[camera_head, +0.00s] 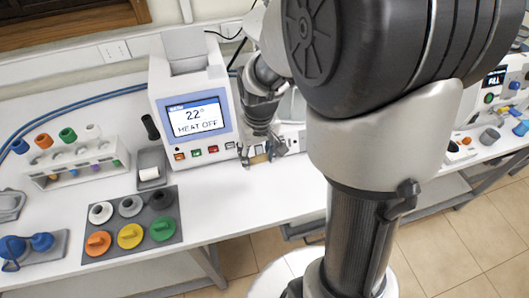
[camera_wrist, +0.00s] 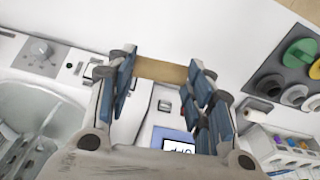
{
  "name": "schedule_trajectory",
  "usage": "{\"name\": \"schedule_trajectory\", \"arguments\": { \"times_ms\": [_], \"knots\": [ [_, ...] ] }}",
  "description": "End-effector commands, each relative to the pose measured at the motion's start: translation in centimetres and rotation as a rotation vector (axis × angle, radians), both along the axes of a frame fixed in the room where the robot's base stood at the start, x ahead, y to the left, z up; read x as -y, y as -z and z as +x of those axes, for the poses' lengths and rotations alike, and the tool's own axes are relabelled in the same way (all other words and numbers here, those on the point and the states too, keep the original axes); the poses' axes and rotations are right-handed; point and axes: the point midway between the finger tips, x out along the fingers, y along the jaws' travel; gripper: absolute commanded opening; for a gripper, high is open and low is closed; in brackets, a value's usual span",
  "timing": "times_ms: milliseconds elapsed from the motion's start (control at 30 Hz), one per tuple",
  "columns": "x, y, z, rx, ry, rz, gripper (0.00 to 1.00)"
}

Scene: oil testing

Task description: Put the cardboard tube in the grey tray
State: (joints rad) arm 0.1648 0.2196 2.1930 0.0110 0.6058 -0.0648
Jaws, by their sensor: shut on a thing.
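My gripper (camera_head: 262,152) is in front of the white heating machine, above the bench. It is shut on the tan cardboard tube (camera_wrist: 160,70), which lies crosswise between the blue-padded fingers in the wrist view. In the head view only a small tan part of the tube (camera_head: 259,159) shows between the fingers. A small grey tray (camera_head: 151,184) stands left of the machine, to the left of my gripper, with a white roll (camera_head: 149,173) in it. The tray also shows at the right of the wrist view, partly, around the white roll (camera_wrist: 257,104).
The machine (camera_head: 197,95) reads HEAT OFF. A dark mat (camera_head: 133,239) holds several coloured lids. A rack (camera_head: 75,172) with coloured caps stands at the left. Blue items lie in grey holders at far left. Bench in front of the machine is clear.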

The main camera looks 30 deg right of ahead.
Motion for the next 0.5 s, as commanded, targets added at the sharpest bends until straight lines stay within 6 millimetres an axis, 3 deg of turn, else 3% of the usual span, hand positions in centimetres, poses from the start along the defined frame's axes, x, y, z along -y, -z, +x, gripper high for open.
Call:
{"name": "schedule_trajectory", "arguments": {
  "times_ms": [33, 100, 267, 367, 500],
  "knots": [
    [1.4, -1.8, -0.6, 0.006, 0.027, -0.001, 0.38],
    [2.7, -3.2, -1.5, 0.004, 0.053, 0.000, 0.38],
    [4.3, -4.8, -2.8, -0.001, 0.085, 0.002, 0.38],
    [4.5, -3.5, -3.1, -0.006, 0.089, 0.003, 0.38],
    [4.4, 0.3, -3.1, -0.010, 0.087, 0.003, 0.38]
  ]
}}
